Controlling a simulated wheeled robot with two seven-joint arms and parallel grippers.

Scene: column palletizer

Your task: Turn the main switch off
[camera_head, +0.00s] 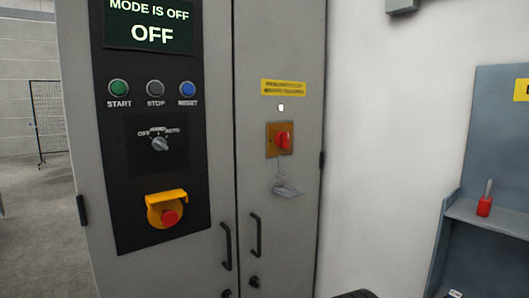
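The main switch is a red rotary knob (283,140) on a yellow-orange plate (270,148), on the right door of the grey cabinet (275,50). The picture is too small to tell which position the knob points to. A thin grey piece hangs below the plate and ends in a flat grey tab (287,191). A yellow label (283,88) is above the switch. The display (150,24) on the left door reads "MODE IS OFF" and "OFF". Neither gripper can be made out; only a dark rounded part shows at the bottom edge, and nothing touches the switch.
The left door has green, grey and blue buttons, a mode selector (160,143) and a red emergency stop (170,216) under a yellow guard. Two black door handles (256,235) stand out below. A blue-grey shelf (497,217) holding a red-handled tool (485,204) is at the right.

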